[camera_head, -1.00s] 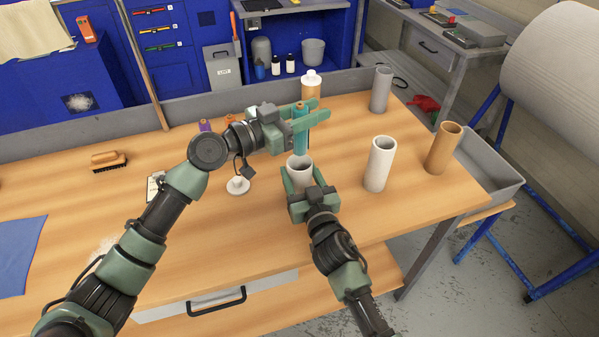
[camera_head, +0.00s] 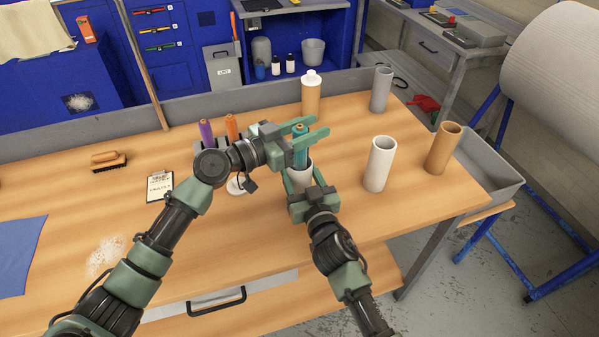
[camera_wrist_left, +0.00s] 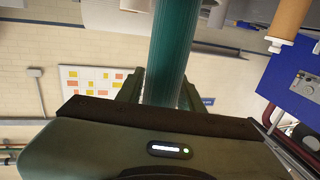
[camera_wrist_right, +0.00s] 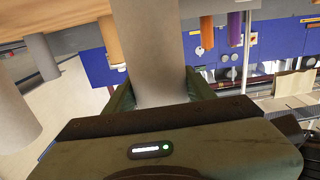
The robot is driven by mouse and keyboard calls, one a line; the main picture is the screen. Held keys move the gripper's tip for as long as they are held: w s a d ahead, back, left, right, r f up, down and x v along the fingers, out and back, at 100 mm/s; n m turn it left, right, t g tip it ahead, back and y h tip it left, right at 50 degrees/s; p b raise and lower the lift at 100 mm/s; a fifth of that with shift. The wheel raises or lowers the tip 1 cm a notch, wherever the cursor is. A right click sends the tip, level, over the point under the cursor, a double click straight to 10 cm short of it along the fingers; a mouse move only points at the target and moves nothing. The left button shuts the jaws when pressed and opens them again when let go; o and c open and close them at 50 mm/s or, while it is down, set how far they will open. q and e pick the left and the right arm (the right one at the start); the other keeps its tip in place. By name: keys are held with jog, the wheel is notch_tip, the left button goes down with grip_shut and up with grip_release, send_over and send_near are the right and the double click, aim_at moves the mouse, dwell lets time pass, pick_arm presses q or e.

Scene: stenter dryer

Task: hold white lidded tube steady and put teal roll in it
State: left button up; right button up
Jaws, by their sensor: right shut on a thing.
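The white tube (camera_head: 300,178) stands upright on the table with its top open. My right gripper (camera_head: 300,190) is shut on its side; the tube also fills the right wrist view (camera_wrist_right: 147,50) between the fingers. The teal roll (camera_head: 300,152) is upright, its lower end hidden inside the tube and its upper part above the rim. My left gripper (camera_head: 304,130) has its fingers around the roll's upper part; the roll also shows in the left wrist view (camera_wrist_left: 173,55). Whether they press on it is unclear. A white lid (camera_head: 236,187) lies on the table, partly behind my left arm.
A white tube (camera_head: 380,165), a brown tube (camera_head: 443,148) and a grey tube (camera_head: 381,90) stand to the right. A tan tube with a white lid (camera_head: 311,95) stands behind. Purple (camera_head: 206,132) and orange (camera_head: 231,127) rolls stand left. A brush (camera_head: 109,161) and a clipboard (camera_head: 160,186) lie farther left.

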pick_arm(q)
jog(key=shift+o, duration=0.8)
jog(key=v, duration=1.2)
pick_arm(e)
jog(key=o, duration=1.5)
jog(key=shift+c, duration=0.2)
